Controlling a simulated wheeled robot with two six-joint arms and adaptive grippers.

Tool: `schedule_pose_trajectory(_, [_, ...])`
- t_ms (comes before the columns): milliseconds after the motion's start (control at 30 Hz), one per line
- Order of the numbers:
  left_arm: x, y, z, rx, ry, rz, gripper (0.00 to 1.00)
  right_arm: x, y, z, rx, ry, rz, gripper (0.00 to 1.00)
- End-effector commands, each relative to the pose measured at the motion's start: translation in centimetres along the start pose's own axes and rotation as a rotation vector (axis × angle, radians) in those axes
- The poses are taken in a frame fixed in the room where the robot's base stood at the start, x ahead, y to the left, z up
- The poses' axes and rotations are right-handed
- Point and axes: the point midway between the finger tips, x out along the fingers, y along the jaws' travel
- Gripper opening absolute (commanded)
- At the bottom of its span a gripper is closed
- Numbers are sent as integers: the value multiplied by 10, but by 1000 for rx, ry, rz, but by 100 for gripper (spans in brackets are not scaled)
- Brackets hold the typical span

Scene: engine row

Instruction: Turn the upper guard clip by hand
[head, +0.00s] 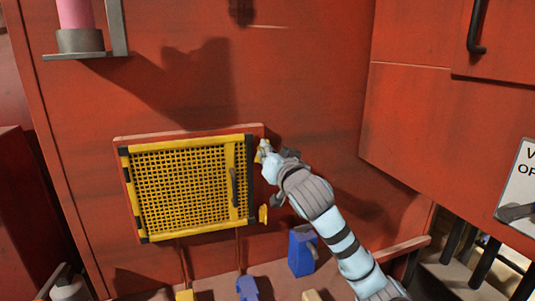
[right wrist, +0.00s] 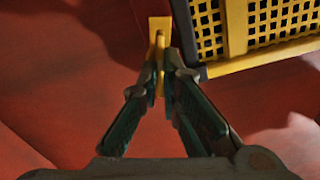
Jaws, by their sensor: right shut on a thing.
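The upper guard clip (head: 264,145) is a small yellow piece at the upper right corner of the yellow mesh guard (head: 188,187). In the right wrist view the clip (right wrist: 159,24) stands beside the guard's corner, on the red panel. My right gripper (head: 266,156) reaches it from the lower right. In the right wrist view its fingers (right wrist: 160,65) are shut on the clip's narrow yellow tab, one on each side. The fingers hide part of the tab. The lower guard clip (head: 263,214) is yellow and sits at the guard's lower right. My left gripper is not in view.
The guard has a dark upright handle (head: 234,187) near its right side. A blue object (head: 302,251) stands below right of the guard. A red cabinet (head: 430,120) juts out at the right. A pink cylinder (head: 75,14) sits on a bracket at the upper left.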

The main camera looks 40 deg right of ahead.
Motion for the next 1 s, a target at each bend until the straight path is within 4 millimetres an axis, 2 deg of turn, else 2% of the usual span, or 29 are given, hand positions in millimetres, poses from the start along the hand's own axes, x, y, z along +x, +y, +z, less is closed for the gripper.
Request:
schedule_pose_trajectory(467, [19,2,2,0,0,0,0,0,4,4,449,-3,1,0])
schedule_pose_trajectory(1000, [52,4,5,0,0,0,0,0,6,9,956,-7,5,0])
